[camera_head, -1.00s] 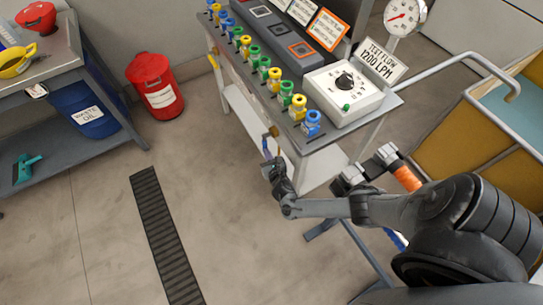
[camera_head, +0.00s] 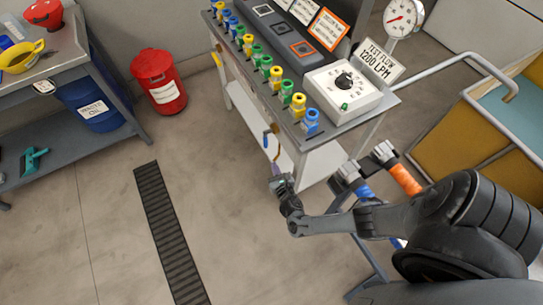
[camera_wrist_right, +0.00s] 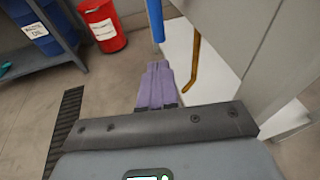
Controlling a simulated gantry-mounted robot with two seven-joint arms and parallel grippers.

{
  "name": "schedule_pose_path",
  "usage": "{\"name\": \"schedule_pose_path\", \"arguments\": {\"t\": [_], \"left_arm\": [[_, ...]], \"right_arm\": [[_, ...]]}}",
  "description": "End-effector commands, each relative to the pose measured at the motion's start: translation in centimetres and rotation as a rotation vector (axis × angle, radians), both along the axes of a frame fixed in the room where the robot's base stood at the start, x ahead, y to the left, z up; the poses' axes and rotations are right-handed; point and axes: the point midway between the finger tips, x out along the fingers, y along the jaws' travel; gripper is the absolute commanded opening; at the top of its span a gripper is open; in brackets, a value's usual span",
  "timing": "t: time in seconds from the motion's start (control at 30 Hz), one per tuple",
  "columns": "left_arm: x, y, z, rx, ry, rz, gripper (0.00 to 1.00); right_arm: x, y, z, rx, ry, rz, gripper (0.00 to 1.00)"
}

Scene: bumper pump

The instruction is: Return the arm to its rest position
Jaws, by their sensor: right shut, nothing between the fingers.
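My right arm comes in from the lower right in the head view. Its gripper (camera_head: 278,170) hangs beside the near front corner of the test bench (camera_head: 318,160), below the bench top. In the right wrist view the purple fingers (camera_wrist_right: 158,84) are together, with nothing held between them. They point toward the side of the bench, close to a blue-handled yellow rod. Whether they touch anything there I cannot tell. My left gripper is not in view.
Several coloured couplings (camera_head: 264,65) line the bench edge, next to a dial box (camera_head: 343,90). A red bin (camera_head: 160,80) and blue drum (camera_head: 98,105) stand left. The floor around the grate (camera_head: 168,230) is clear.

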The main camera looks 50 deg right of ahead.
Motion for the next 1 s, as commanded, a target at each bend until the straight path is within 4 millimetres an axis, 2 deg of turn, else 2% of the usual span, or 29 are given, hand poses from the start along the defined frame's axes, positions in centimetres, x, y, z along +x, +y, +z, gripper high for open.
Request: {"name": "schedule_pose_path", "arguments": {"t": [0.1,0.23,0.57,0.67,0.77,0.83,1.0], "left_arm": [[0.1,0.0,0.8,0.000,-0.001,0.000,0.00],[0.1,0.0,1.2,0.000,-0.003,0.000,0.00],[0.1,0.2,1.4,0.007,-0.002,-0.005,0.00],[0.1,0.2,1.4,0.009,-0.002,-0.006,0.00],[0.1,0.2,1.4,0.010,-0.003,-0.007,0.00],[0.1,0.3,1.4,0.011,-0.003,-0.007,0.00],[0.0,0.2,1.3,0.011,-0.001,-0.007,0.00]], "right_arm": [[-1.8,1.3,0.1,0.001,0.002,0.000,0.00],[-3.3,2.4,0.1,0.002,0.001,0.000,0.00],[-5.6,3.3,-0.5,-0.001,0.015,0.000,0.00],[-7.4,3.4,-1.6,0.004,0.043,-0.002,0.00],[-10.5,3.4,-2.9,0.021,0.081,-0.027,0.00],[-12.4,4.4,-3.2,0.087,0.084,-0.057,0.00],[-13.7,8.0,-3.4,0.365,0.089,-0.151,0.00]]}}
